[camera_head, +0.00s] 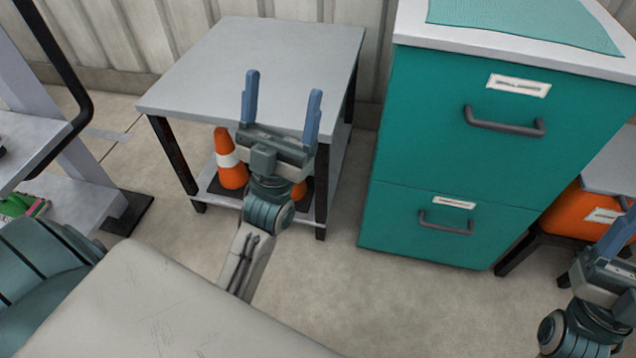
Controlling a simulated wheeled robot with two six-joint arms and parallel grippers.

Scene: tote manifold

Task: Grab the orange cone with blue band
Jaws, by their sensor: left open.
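An orange cone with a white band (231,158) stands on the lower shelf of the small grey table. A second orange object (299,190) shows beside it, mostly hidden behind my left gripper; I cannot tell its band colour. No blue band shows on either. My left gripper (282,108) is open and empty, its blue fingers pointing away in front of the table, overlapping its top and front edge in the picture. My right gripper (617,240) is at the right edge, partly cut off; I cannot tell its opening.
The small grey table (270,60) has a bare top and dark legs. A teal drawer cabinet (450,165) stands to its right. An orange bin (578,218) sits at the far right. A grey rack (75,200) with green items (18,205) is at left. Floor between is clear.

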